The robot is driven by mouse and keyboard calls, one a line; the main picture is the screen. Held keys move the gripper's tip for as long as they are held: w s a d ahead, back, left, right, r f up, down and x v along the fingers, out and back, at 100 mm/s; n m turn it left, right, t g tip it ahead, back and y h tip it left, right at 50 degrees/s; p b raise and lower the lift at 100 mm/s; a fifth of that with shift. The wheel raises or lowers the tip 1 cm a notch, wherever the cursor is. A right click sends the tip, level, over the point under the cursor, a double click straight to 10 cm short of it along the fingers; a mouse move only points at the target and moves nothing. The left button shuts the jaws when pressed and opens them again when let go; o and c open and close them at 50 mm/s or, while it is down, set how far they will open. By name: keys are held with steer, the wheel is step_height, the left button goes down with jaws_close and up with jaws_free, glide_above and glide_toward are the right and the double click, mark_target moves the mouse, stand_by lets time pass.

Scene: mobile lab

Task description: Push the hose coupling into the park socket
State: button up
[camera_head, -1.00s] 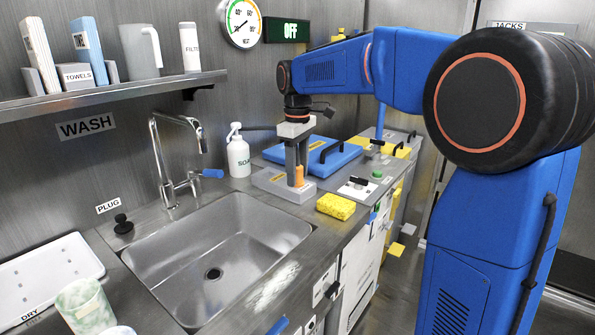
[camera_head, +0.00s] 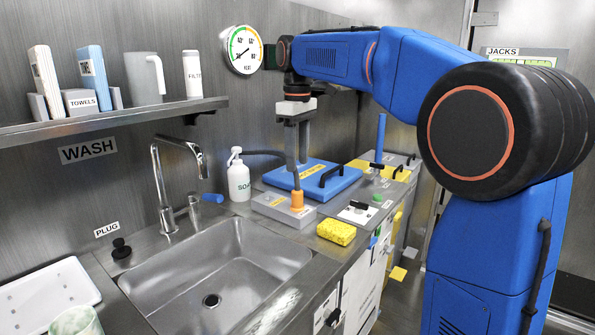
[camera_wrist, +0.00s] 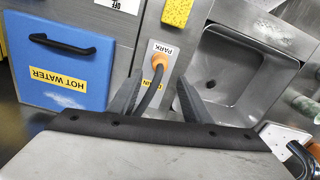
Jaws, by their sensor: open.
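The orange hose coupling (camera_head: 297,199) stands upright at the grey park socket block (camera_head: 275,212) on the counter, right of the sink. Its grey hose rises from it and bends left behind the soap bottle. In the wrist view the coupling (camera_wrist: 159,61) sits beside the PARK label, and how deep it is seated cannot be told. My gripper (camera_head: 297,158) is above the coupling, pointing down, open and clear of it. In the wrist view its fingers (camera_wrist: 161,90) are spread on either side of the hose, with the coupling beyond the tips.
A yellow sponge (camera_head: 336,232) lies right of the block. The soap bottle (camera_head: 238,180) and faucet (camera_head: 165,185) stand to the left, by the sink (camera_head: 215,265). The blue HOT WATER lid (camera_head: 320,180) with a black handle is behind. A blue post (camera_head: 380,137) stands farther back.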

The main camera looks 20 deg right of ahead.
steer(key=shift+r, duration=0.4)
steer(key=shift+s+d, duration=0.1)
steer(key=shift+s, duration=0.15)
steer(key=s+d+f+m+t, duration=0.1)
steer(key=s+d+f+m, duration=0.1)
steer(key=s+f, duration=0.6)
steer(key=s+d+f+m+t, duration=0.2)
steer(key=s+f+m, duration=0.2)
steer(key=s+f, duration=0.4)
steer(key=s+d+f+m+t, duration=0.1)
steer(key=s+f, duration=0.7)
steer(key=s, duration=0.9)
steer(key=shift+d+f+m+t, duration=0.15)
steer(key=shift+d+m+t, duration=0.25)
steer(key=shift+d+m, duration=0.55)
